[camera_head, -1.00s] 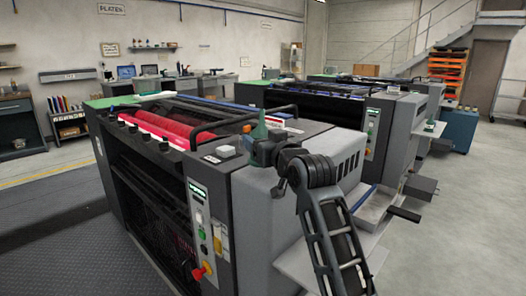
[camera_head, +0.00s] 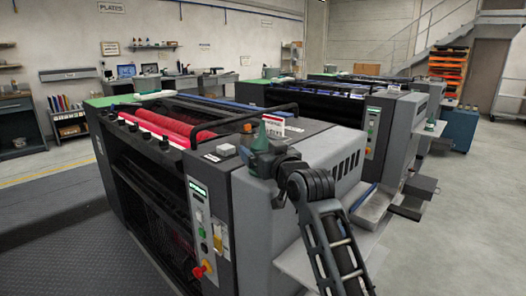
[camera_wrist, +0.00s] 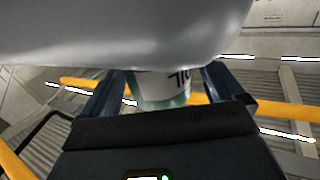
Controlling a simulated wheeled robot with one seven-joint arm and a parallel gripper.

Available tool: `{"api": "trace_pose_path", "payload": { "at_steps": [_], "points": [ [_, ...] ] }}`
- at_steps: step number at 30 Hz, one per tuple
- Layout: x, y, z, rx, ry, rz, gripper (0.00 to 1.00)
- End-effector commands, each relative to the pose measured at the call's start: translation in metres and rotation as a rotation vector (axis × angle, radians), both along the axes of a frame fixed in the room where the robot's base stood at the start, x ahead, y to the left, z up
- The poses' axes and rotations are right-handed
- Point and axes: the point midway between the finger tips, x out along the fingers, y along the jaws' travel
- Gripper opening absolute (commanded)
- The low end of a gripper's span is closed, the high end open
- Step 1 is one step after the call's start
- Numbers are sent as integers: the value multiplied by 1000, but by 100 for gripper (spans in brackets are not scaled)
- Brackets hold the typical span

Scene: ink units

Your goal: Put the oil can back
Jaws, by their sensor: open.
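The oil can is green with a pale label; its pointed top (camera_head: 262,134) shows above my gripper (camera_head: 264,158) in the head view. In the wrist view, which looks upside down, the oil can's body (camera_wrist: 168,88) is between my two fingers, with its lettering inverted. Its base meets a smooth grey surface (camera_wrist: 120,35), apparently the top of the near press's grey end cover. The fingers are open on either side of the can. The head view hides most of the can behind my gripper.
The near press (camera_head: 130,170) has red rollers (camera_head: 170,130) and a black guard bar. A small grey box (camera_head: 226,150) sits on its top left of my gripper. A white sign (camera_head: 273,122) stands behind the can. A second press (camera_head: 375,125) stands behind; open floor lies right.

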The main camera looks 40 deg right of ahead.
Motion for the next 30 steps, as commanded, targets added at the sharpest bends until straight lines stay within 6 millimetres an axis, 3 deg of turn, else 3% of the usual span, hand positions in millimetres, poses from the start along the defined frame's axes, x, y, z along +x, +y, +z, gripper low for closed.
{"api": "trace_pose_path", "payload": {
  "at_steps": [8,21,30],
  "points": [
    [-4,2,2,0,0,0,95],
    [-82,31,2,-1,0,-1,95],
    [-111,42,3,0,0,0,95]
  ]
}}
